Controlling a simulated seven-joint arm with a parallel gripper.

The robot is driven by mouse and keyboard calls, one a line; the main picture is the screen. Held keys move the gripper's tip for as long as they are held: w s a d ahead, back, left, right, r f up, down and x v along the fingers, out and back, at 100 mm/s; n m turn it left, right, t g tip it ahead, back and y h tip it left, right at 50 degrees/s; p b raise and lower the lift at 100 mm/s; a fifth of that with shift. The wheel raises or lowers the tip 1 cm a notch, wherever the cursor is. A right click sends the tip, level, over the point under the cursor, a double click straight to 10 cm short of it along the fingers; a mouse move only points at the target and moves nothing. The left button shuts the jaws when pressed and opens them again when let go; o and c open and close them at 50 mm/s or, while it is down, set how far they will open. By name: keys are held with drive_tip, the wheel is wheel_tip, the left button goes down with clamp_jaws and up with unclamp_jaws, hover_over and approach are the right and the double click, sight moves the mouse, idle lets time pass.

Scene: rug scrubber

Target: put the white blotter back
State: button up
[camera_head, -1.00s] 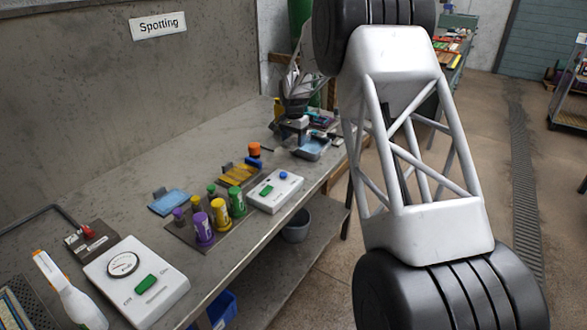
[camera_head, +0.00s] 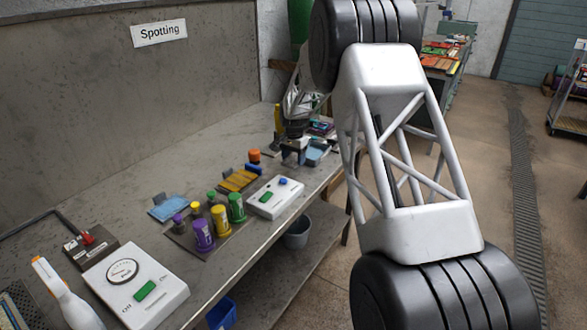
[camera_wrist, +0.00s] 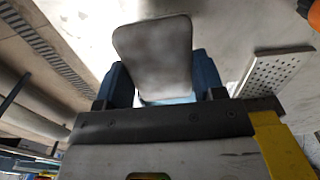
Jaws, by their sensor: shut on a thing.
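My gripper (camera_wrist: 163,82) is shut on a pale grey-white pad with rounded corners, which looks like the white blotter (camera_wrist: 154,52). The pad sits between the two blue fingers and stands out beyond them in the wrist view. A strip of pale blue (camera_wrist: 165,100) shows just behind its lower edge; I cannot tell whether they touch. In the head view my gripper (camera_head: 294,155) is low over the far end of the bench, beside a light-blue tray-like thing (camera_head: 316,156). The blotter cannot be made out clearly there.
On the bench (camera_head: 110,215) stand a white box with buttons (camera_head: 276,198), several coloured bottles (camera_head: 203,234), a blue pad (camera_head: 168,207), a yellow brush-like thing (camera_head: 238,180) and an orange-capped item (camera_head: 254,155). A perforated white plate (camera_wrist: 272,74) lies right of the blotter.

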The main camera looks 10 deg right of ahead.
sight(293, 174)
drive_tip(key=shift+f, duration=2.35)
drive_tip(key=shift+f, duration=0.15)
drive_tip(key=o, duration=0.9)
drive_tip(key=shift+r, duration=0.2)
wheel_tip(293, 174, up, 12)
drive_tip(key=shift+f, duration=0.2)
drive_tip(key=shift+r, duration=0.15)
drive_tip(key=shift+r, duration=0.1)
